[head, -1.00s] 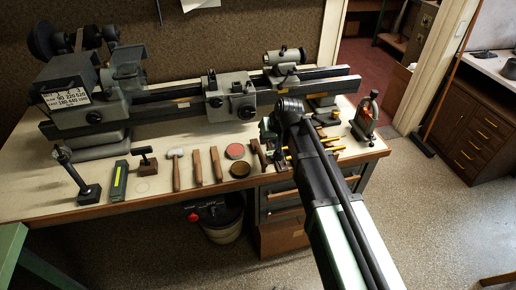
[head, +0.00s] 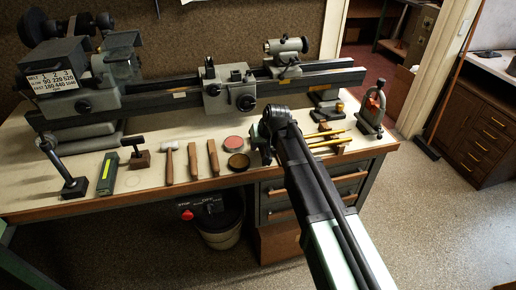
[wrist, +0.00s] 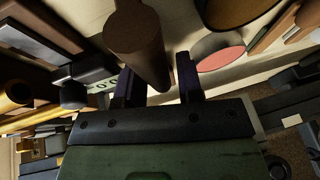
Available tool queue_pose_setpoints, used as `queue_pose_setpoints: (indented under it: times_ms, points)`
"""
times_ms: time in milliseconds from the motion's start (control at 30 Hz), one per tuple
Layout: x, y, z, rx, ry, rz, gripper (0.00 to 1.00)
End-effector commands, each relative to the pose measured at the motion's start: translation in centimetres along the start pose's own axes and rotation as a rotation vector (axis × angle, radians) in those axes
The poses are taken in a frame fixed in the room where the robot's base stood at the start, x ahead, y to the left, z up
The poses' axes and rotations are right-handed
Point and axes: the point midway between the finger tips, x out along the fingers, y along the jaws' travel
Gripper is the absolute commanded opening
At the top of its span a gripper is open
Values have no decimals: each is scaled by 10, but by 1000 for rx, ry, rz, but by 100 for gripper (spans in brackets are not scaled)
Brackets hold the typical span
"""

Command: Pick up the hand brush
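My gripper (wrist: 160,82) shows two dark fingers standing apart in the wrist view, with pale bench top visible in the gap. A brown round-ended piece (wrist: 135,38), like a wooden handle, lies across the gap, nearer the left finger. A space shows between it and the right finger, and I see no firm grip on it. It may be the hand brush, but no bristles show and I cannot tell. In the head view my gripper (head: 264,143) is low over the bench, right of the tins, its fingers hidden. No hand brush can be made out clearly there.
A red-topped tin (head: 233,143) and a dark tin (head: 238,162) lie left of my gripper. Two wooden pieces (head: 204,159) and a mallet (head: 169,163) lie further left. Brass rods (head: 326,138) are to the right. The lathe (head: 170,93) spans the bench's back.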

Motion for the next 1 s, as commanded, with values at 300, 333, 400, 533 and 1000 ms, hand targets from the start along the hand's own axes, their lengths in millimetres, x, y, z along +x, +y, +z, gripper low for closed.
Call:
queue_pose_setpoints:
  times_ms: [300,333,400,533,1000]
  points:
    - [-1,0,0,0,0,0,0]
    - [-1,0,0,0,0,0,0]
    - [-1,0,0,0,0,0,0]
    - [-2,0,-1,0,0,0,0]
    - [-83,-18,-34,0,0,0,0]
